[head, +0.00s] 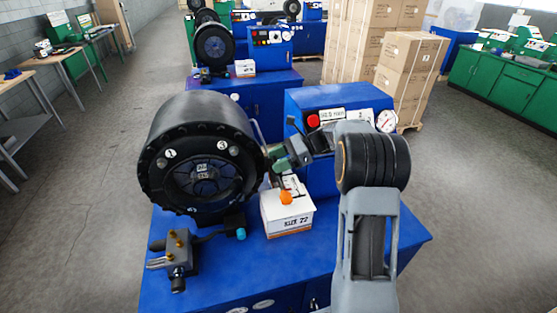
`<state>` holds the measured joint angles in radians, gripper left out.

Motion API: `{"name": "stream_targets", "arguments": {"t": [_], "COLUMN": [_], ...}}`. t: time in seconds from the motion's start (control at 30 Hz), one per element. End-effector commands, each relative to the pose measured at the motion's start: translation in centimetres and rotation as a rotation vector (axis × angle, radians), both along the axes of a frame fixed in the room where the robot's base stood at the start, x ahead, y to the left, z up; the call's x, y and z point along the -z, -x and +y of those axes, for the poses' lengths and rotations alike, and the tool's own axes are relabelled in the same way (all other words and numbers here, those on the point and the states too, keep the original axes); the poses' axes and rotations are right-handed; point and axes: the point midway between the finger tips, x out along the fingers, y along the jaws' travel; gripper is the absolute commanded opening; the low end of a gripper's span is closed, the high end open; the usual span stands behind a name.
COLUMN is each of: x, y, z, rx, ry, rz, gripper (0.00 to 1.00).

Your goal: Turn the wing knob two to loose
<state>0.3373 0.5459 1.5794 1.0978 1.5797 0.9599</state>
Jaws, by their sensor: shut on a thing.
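The black round crimper head (205,115) stands on the blue bench, its open ring facing me. Its face bears round white marks, one reading 1 (171,153) and one that looks like 3 (222,145). My gripper (279,164) is at the right edge of the head, with my arm reaching in from the right. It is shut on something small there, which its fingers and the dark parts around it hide. I cannot make out a wing knob or a number two at that spot, nor how a knob is turned.
A white box marked SIZE 22 (288,218) with an orange knob-like piece (285,197) stands just below my gripper. A blue control box (318,100) with a gauge (387,121) is behind. A grey fixture with brass pieces (178,254) sits front left on the blue bench (245,272).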

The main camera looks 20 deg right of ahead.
Motion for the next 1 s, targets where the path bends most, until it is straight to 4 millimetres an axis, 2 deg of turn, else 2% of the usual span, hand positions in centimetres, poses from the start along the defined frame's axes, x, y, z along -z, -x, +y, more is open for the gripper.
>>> {"name": "stream_targets", "arguments": {"t": [0.53,0.57,0.6,0.8,1.0], "x": [-0.04,-0.04,-0.04,-0.03,-0.02], "y": [-0.07,-0.07,-0.07,-0.07,-0.07], "z": [-0.01,-0.01,-0.01,-0.02,-0.02], "rx": [-0.082,-0.082,-0.082,-0.081,-0.081], "ry": [0.000,0.000,0.000,0.000,0.000], "rz": [0.000,0.000,0.000,0.000,0.000], "gripper": [0.29,0.55,0.59,0.78,0.79]}}
